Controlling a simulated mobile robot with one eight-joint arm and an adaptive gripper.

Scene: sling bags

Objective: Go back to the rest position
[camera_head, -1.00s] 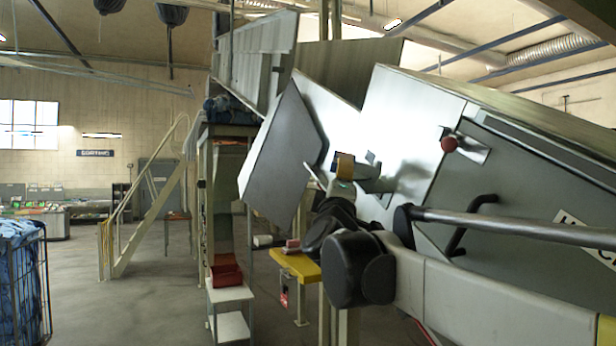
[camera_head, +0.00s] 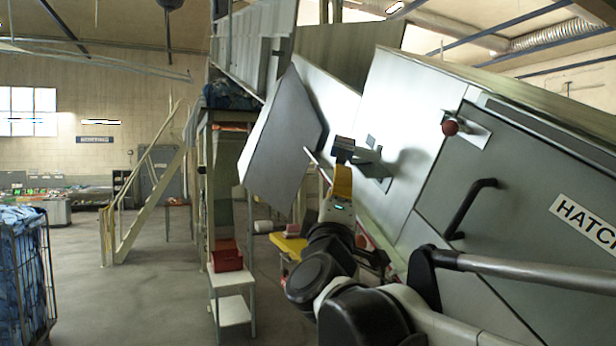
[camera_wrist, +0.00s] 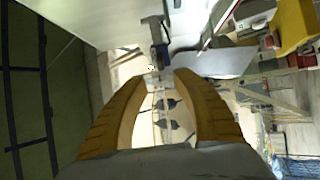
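My gripper (camera_head: 342,165) is in front of the grey machine, with its yellow fingers pointing up, close to the bracket (camera_head: 372,168) on the machine's pale face. In the wrist view, the two curved yellow fingers (camera_wrist: 167,75) stand apart with a clear gap and nothing held between them. A bracket (camera_wrist: 157,35) shows just beyond the fingertips; I cannot tell whether it touches them. My arm reaches from the lower right, bent at its dark joints.
The grey machine (camera_head: 410,110) fills the right side, with a red knob (camera_head: 450,127) and black handle (camera_head: 470,207). A grey panel (camera_head: 283,140) juts out. A red bin (camera_head: 227,256) sits on a white stand. A blue-filled cage (camera_head: 22,275) is left; floor between is clear.

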